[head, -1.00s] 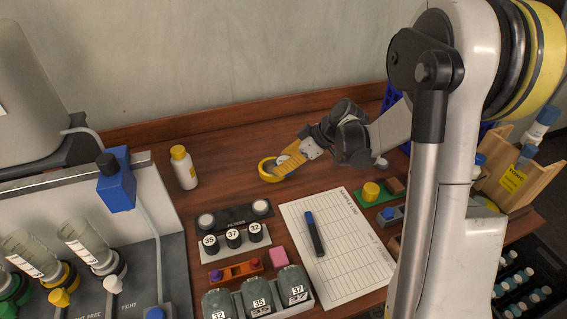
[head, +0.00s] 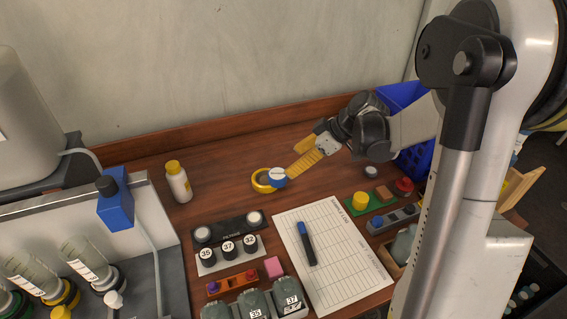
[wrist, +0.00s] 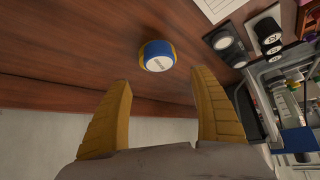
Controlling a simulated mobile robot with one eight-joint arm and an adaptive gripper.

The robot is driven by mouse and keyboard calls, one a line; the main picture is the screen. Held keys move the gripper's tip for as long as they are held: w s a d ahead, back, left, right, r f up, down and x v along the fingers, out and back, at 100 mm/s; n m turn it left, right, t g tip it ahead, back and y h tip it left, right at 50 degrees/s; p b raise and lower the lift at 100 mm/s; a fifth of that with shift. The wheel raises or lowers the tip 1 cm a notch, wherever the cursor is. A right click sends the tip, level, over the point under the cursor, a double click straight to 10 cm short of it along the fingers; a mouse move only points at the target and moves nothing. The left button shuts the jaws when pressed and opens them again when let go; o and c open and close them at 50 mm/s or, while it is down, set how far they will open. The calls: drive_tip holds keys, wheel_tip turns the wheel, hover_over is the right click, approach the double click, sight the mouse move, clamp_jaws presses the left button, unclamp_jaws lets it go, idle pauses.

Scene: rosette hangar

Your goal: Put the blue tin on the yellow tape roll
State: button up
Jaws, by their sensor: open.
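The blue tin (head: 278,175), with a white-labelled top, shows at the right part of the yellow tape roll (head: 259,186), overlapping its rim. In the wrist view the tin (wrist: 158,60) lies ahead of the fingers, with yellow of the roll (wrist: 142,57) showing at its sides. The tin looks somewhat tilted, and its underside is hidden. My gripper (head: 294,160) is open and empty, just right of the tin and apart from it. In the wrist view a clear gap separates both yellow fingertips (wrist: 160,83) from the tin.
A white bottle with a yellow cap (head: 178,182) stands to the left. A sheet with a blue marker (head: 307,243) lies in front, beside the black-capped vials (head: 228,248). A blue crate (head: 415,160) is behind my arm. The wooden table around the roll is clear.

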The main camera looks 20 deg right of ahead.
drive_tip(key=w+a+r+t, duration=0.2)
drive_tip(key=r+t, duration=0.1)
drive_tip(key=r, duration=0.4)
drive_tip(key=w+a+r+t+y, duration=0.1)
drive_tip(key=w+a+r+t, duration=0.15)
drive_tip(key=r, duration=0.55)
drive_tip(key=w+a+r+t, duration=0.1)
drive_tip(key=w+r+t, duration=0.1)
drive_tip(key=r+t, duration=0.35)
drive_tip(key=s+d+r+m+t+h, duration=0.2)
drive_tip(key=d+r+m+h, duration=0.15)
drive_tip(key=r, duration=0.25)
drive_tip(key=s+d+r+m+t+h, duration=0.1)
drive_tip(key=s+d+r+m+h, duration=0.1)
drive_tip(key=r+m+h, duration=0.3)
drive_tip(key=s+d+f+m+g+h, duration=0.3)
drive_tip(key=s+f+g, duration=0.2)
drive_tip(key=s+f, duration=0.4)
drive_tip(key=s+a+f+n+g+y, duration=0.1)
drive_tip(key=s+a+f+g+y, duration=0.3)
drive_tip(key=s+a+f+g, duration=0.3)
drive_tip(key=s+a+f, duration=0.3)
drive_tip(key=s+f, duration=0.3)
drive_tip(key=s, duration=0.1)
drive_tip(key=shift+s+a+f, duration=0.15)
drive_tip(key=shift+s+a, duration=0.05)
drive_tip(key=shift+a, duration=0.05)
